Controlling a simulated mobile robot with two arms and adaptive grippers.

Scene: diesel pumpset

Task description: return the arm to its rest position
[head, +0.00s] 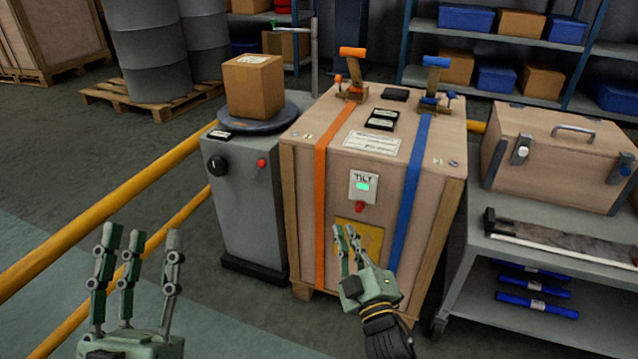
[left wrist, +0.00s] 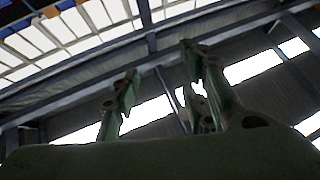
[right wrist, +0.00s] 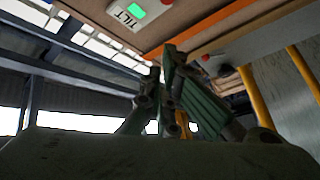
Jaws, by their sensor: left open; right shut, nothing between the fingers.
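My left gripper (head: 136,262) is at the lower left in the head view. Its green fingers are spread, point up and hold nothing. In the left wrist view the fingers (left wrist: 160,95) stand apart against the roof beams and skylights. My right gripper (head: 346,238) is in front of the wooden crate (head: 337,210), below its tilt indicator. Its fingers are close together with nothing between them. In the right wrist view the closed fingers (right wrist: 168,90) show below the tilt indicator (right wrist: 130,14). Whether they touch the crate cannot be told.
An orange strap (head: 320,190) and a blue strap (head: 411,190) run over the crate. A grey cabinet (head: 240,205) carries a cardboard box (head: 253,87). A cart (head: 540,245) with a wooden case (head: 560,155) stands right. Yellow rails (head: 100,245) cross the left side.

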